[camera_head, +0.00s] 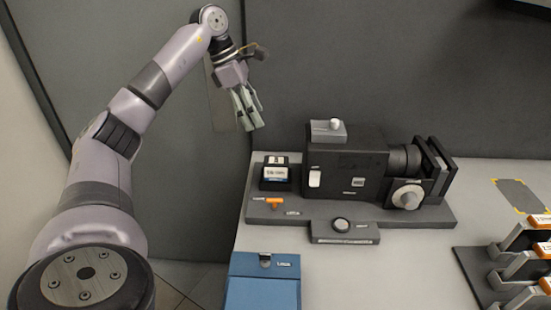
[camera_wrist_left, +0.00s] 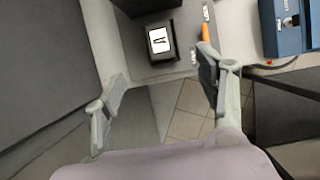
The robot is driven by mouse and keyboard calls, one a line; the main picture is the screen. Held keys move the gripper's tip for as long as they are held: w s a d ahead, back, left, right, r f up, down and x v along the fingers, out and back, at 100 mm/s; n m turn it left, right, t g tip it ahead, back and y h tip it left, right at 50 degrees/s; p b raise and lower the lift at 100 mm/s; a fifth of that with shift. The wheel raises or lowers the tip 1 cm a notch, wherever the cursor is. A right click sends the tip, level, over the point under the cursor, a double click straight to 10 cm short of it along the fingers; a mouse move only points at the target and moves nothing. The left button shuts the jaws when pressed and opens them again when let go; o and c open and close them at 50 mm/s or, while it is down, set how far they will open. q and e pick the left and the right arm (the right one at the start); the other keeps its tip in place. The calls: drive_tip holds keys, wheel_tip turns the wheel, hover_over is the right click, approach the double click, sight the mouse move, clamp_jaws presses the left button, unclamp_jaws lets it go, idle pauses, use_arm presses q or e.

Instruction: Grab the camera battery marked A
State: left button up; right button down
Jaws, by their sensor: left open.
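A black battery block (camera_head: 275,175) with a pale label sits at the left end of the dark plate beside the camera. In the left wrist view the battery (camera_wrist_left: 160,43) shows a white label with a dark mark like a letter A turned sideways. My left gripper (camera_head: 248,114) is open and empty, raised above and to the left of the battery in the head view. Its two fingers (camera_wrist_left: 162,92) are spread in the wrist view, with the battery beyond them and apart from them. My right gripper is not in view.
A black camera (camera_head: 345,170) with a lens stands on the dark base plate (camera_head: 430,213), right of the battery. An orange lever (camera_head: 274,201) is in front of the battery. A blue case (camera_head: 263,285) lies nearer. Orange-topped units (camera_head: 528,265) stand at right. Dark wall panels stand behind.

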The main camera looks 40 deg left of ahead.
use_arm(q)
approach(275, 160)
drive_tip(key=x, duration=0.2)
drive_tip(key=p+x, duration=0.1)
drive_tip(key=x, duration=0.2)
drive_tip(key=shift+w+d, duration=0.2)
drive_tip(key=shift+d, duration=0.25)
drive_tip(key=shift+d+f, duration=0.1)
drive_tip(key=shift+f, duration=0.35)
drive_tip(key=x, duration=0.1)
drive_tip(key=p+x, duration=0.1)
drive_tip(key=x, duration=0.1)
drive_tip(key=p+x, duration=0.1)
drive_tip(key=shift+a+f, duration=0.3)
drive_tip(key=shift+f, duration=0.3)
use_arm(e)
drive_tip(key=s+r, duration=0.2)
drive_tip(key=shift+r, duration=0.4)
use_arm(q)
drive_tip(key=shift+c, duration=0.4)
